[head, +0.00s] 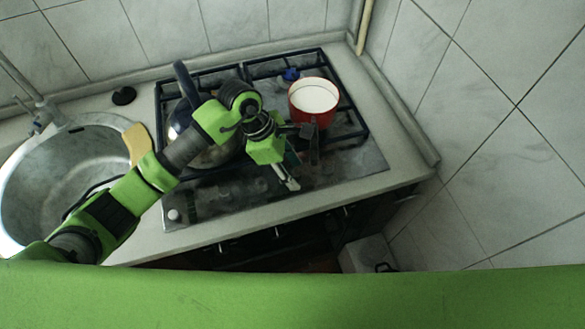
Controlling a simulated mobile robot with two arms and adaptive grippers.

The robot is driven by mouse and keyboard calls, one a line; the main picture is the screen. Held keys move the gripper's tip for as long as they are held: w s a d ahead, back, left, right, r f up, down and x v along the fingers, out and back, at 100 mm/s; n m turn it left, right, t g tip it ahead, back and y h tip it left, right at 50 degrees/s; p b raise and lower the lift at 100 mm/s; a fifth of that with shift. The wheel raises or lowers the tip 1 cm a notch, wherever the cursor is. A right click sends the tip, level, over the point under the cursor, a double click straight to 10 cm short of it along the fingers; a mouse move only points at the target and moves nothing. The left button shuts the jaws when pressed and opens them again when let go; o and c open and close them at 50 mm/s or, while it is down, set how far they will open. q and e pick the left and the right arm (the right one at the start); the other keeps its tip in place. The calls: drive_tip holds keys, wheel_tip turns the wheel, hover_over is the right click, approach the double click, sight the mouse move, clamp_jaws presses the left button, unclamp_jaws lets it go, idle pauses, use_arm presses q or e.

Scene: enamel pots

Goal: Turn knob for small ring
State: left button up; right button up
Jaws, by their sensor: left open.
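The gas hob (357,164) is a dark glass top with black grates, set in a grey counter. A small pale round knob (174,215) shows at its front left corner. Other knobs are hard to make out on the dark front strip, and I cannot tell which ring each serves. My left gripper (301,169) is open, with nothing seen between its fingers, over the front middle-right part of the hob. Its height above the glass is unclear. My left arm hides part of the hob's left and middle. My right gripper is not in view.
A red enamel pot with white inside (314,97) stands on the right grate, just behind my gripper. The sink (40,185) is at left; a tiled wall bounds the right.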

use_arm(q)
drive_tip(key=v, duration=1.2)
